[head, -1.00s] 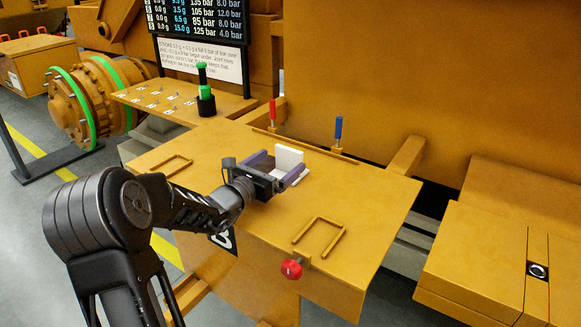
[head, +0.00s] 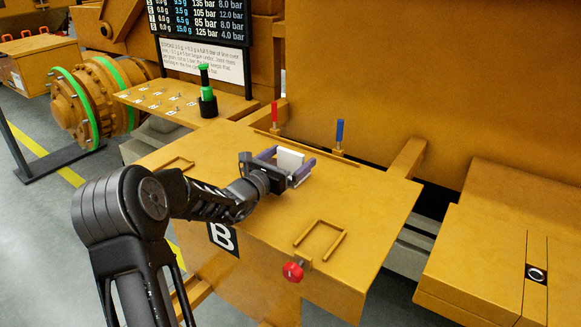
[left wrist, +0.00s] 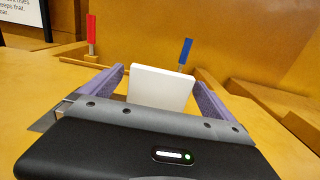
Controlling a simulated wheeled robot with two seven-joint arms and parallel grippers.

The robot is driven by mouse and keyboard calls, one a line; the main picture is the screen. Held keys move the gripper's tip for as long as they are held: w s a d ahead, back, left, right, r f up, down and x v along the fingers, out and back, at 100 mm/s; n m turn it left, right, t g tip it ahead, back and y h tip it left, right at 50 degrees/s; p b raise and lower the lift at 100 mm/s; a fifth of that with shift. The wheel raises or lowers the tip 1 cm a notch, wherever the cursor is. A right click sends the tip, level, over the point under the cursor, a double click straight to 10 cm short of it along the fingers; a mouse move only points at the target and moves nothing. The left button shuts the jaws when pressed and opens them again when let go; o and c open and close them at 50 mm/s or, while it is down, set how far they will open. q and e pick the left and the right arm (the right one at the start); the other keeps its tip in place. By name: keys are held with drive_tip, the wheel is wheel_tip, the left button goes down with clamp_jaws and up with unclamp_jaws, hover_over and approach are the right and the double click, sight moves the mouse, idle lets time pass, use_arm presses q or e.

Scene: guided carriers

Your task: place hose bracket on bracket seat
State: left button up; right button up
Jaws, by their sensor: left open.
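A white upright block-like piece (head: 291,158), which I take to be the hose bracket, stands on the ochre bench top. It also shows in the left wrist view (left wrist: 160,88). My left gripper (head: 293,163) is open, with its purple fingers on either side of the white piece. In the left wrist view the gripper (left wrist: 162,92) shows a gap between the left finger and the piece; the right finger is close to it. The lower part of the piece is hidden by the gripper. I cannot pick out the bracket seat for certain. My right gripper is not in view.
A red-handled tool (head: 275,115) and a blue-handled tool (head: 339,135) stand upright at the bench's back. The bench's right part (head: 375,200) is clear.

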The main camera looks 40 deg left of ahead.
use_arm(q)
drive_tip(key=w, duration=0.3)
drive_tip(key=shift+w+p, duration=0.15)
drive_tip(key=shift+p, duration=0.15)
drive_tip(key=shift+c, duration=0.6)
drive_tip(key=c, duration=1.9)
drive_tip(key=shift+r, duration=0.2)
drive_tip(key=shift+c, duration=0.5)
drive_tip(key=shift+r, duration=0.1)
drive_tip(key=shift+r, duration=0.25)
wheel_tip(320, 180, up, 9)
drive_tip(key=shift+r+b, duration=0.15)
drive_tip(key=shift+b, duration=0.4)
